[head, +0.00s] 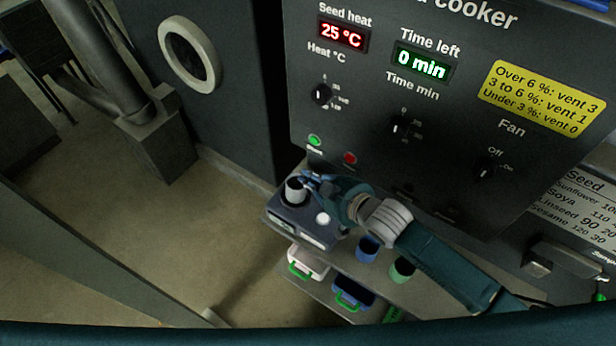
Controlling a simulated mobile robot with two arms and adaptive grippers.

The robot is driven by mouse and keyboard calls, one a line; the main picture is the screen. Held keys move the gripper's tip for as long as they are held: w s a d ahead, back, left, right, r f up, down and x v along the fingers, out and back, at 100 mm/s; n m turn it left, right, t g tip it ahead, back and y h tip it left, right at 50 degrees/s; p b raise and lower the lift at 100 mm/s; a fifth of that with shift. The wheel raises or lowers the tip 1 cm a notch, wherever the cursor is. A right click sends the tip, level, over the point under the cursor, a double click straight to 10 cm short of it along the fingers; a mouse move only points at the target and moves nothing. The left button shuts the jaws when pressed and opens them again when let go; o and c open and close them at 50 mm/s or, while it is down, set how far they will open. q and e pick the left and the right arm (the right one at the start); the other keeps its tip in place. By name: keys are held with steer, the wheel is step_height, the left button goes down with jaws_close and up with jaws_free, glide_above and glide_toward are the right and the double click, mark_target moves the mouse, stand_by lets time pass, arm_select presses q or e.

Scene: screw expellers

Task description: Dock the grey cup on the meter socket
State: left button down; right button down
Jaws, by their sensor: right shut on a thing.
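The grey cup (294,190) is upright at the top left of the dark meter (288,229), over where its socket lies. I cannot tell whether the cup is fully seated or still slightly above. My right gripper (306,182) comes in from the right and is shut on the cup at its right side. The meter has a white round knob (322,218) and a small display on its front. The socket itself is hidden by the cup. My left gripper is not in view.
The meter stands on a shelf beside a blue cup (367,249) and a green cup (402,270). Below are a white bin (307,262) and a blue bin (352,295). The cooker panel (450,120) rises close behind. Open floor lies left.

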steer(key=shift+p, duration=0.3)
stand_by(0.4)
steer(key=shift+f+b, duration=0.45)
steer(key=shift+f, duration=0.2)
steer(key=c, duration=2.2)
jaws_free()
steer(key=p+v, duration=0.2)
steer(key=shift+s+r, duration=0.15)
steer(key=shift+r, duration=0.15)
steer(key=shift+p+v, duration=2.5)
steer(key=shift+v, duration=1.8)
steer(key=shift+d+f, duration=0.1)
steer(key=shift+f, duration=0.1)
